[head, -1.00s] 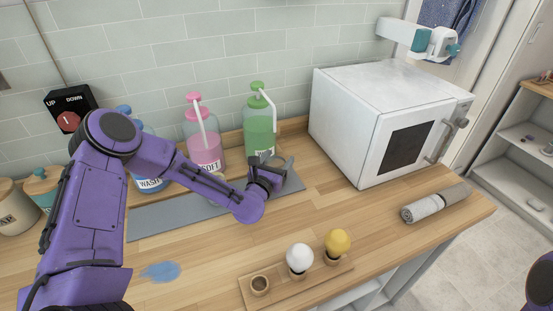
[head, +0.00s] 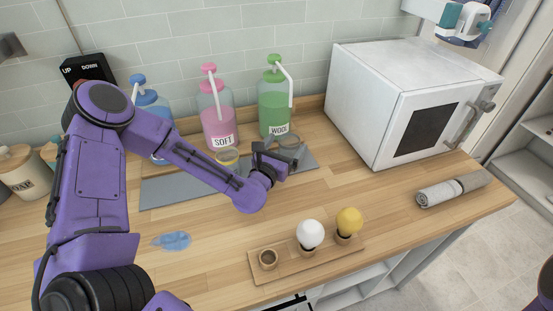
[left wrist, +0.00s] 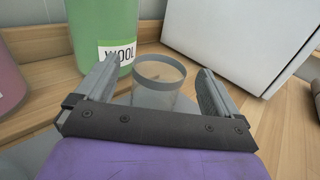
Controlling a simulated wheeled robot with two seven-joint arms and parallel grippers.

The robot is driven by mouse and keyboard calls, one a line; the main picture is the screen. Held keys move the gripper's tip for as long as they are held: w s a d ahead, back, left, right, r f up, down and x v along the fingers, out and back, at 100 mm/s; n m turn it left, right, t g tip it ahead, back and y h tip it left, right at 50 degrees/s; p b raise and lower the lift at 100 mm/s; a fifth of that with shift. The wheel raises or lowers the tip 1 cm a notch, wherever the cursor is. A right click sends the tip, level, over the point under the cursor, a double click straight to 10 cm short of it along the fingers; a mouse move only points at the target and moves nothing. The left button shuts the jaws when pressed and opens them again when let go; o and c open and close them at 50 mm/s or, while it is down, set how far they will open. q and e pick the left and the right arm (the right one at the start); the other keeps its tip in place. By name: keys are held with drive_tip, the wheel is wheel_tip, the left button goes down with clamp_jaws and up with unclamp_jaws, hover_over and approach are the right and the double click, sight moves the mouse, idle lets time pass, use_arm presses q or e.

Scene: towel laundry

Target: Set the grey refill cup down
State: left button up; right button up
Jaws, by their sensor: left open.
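The grey refill cup (head: 288,142), clear with a grey rim, stands upright on the grey mat (head: 165,192) in front of the green WOOL bottle (head: 274,102). In the left wrist view the cup (left wrist: 158,88) sits between the two spread fingers, with a gap on each side. My left gripper (head: 283,159) is open and empty, low on the near side of the cup. Its wrist and palm hide part of the mat. My right gripper is not in view.
A white microwave (head: 385,85) stands right. A rolled grey towel (head: 437,194) lies right.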

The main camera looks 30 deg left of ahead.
use_arm(q)
drive_tip(key=s+b, duration=0.1)
drive_tip(key=s, duration=0.6)
drive_tip(key=shift+s+d, duration=0.15)
drive_tip(key=shift+d, duration=0.05)
